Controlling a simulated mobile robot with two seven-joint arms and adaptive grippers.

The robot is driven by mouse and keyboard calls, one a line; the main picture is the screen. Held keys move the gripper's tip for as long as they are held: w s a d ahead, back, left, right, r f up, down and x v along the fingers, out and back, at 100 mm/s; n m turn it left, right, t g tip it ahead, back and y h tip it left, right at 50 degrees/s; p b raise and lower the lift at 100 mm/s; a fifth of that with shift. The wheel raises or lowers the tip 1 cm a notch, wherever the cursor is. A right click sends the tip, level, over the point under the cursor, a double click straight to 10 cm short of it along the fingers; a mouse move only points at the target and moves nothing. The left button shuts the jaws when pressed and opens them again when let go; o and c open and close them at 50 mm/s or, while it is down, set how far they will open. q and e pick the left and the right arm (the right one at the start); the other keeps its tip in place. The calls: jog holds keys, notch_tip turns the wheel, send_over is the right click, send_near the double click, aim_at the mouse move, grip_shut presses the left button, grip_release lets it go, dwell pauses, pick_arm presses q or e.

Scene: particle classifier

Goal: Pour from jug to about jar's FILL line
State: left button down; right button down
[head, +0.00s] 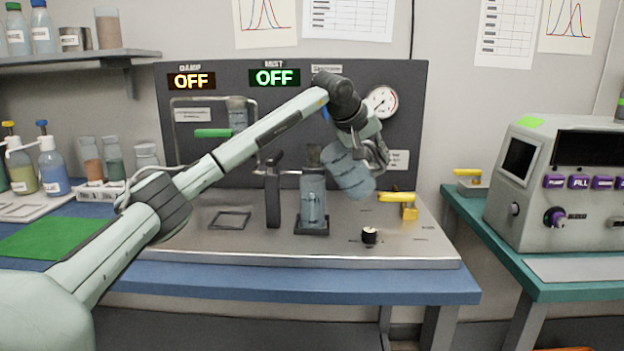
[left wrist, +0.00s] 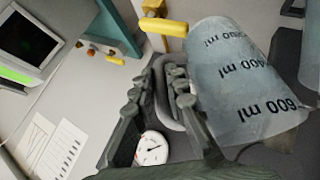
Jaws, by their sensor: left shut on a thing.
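The jug (head: 348,172) is a grey-blue graduated vessel, tilted with its upper end leaning left toward the jar. My left gripper (head: 372,152) is shut on it from its right side. In the left wrist view the jug (left wrist: 240,85) fills the right part, with several ml marks upside down, and its handle lies between the finger pads. The jar (head: 313,200) stands upright on a dark base, just left of the jug and lower. I cannot make out its FILL line or level, nor any stream. My right gripper is out of view.
A dark upright post (head: 273,190) stands left of the jar. A yellow-handled valve (head: 400,198) and a black knob (head: 369,235) are to the right on the metal deck. The back panel (head: 220,100) has two OFF displays and a gauge (head: 382,101).

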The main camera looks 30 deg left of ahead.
pick_arm(q)
jog(key=shift+w+d+f+g+y, duration=0.4)
jog(key=shift+w+d+f+g, duration=0.1)
jog(key=shift+w+f+g, duration=0.3)
jog(key=w+d+g+y, duration=0.1)
jog(key=g, duration=0.1)
jog(key=w+d+f+m+g+y, duration=0.1)
jog(key=g+y, duration=0.1)
jog(key=shift+w+d, duration=0.1)
jog(key=shift+w, duration=0.1)
jog(key=shift+s, duration=0.1)
dwell(0.9)
jog(key=shift+f, duration=0.15)
